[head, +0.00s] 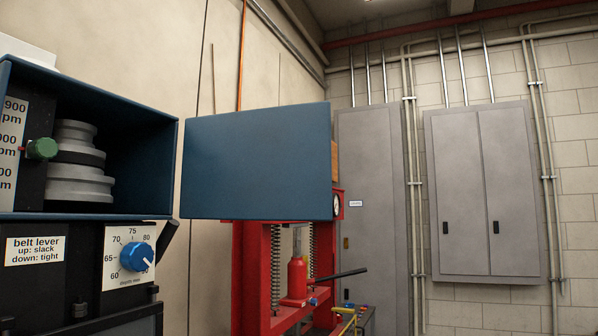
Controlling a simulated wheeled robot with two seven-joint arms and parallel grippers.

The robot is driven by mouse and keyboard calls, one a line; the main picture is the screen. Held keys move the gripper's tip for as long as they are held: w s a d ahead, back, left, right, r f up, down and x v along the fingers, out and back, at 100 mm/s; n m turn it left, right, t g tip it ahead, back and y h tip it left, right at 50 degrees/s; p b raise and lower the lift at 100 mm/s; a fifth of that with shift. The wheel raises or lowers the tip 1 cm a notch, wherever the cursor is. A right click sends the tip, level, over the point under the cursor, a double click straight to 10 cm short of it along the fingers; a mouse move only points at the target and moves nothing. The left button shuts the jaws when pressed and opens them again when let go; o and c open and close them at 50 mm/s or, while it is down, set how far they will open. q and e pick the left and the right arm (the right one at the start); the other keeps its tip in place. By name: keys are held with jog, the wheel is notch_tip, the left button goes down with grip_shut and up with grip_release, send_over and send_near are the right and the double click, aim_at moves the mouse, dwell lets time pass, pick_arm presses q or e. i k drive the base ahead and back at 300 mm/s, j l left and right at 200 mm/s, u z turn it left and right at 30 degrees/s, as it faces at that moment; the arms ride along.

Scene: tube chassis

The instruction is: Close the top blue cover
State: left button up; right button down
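The blue cover (258,162) stands swung open to the right of the blue housing (150,118) in the head view. Its flat face is toward me. The housing's front is open, and a grey stepped pulley (80,165) and a green knob (41,149) show inside it. The hinge between cover and housing cannot be made out clearly. Neither my left nor my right gripper is in view.
Below the housing is a black panel with a blue depth dial (136,257) and a belt lever label (35,249). A red press (290,275) stands behind the cover. Grey cabinets (487,190) line the back wall. The space right of the cover is free.

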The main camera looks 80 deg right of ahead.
aim_at(270, 163)
jog(key=k+l, duration=0.1)
jog(key=l, duration=0.35)
jog(key=k+l, duration=0.1)
jog(key=l, duration=0.3)
jog(key=k+l, duration=0.1)
jog(key=l, duration=0.35)
jog(key=k+l, duration=0.1)
jog(key=l, duration=0.3)
jog(key=k+l, duration=0.1)
jog(key=l, duration=0.35)
jog(key=k+l, duration=0.1)
jog(key=l, duration=0.3)
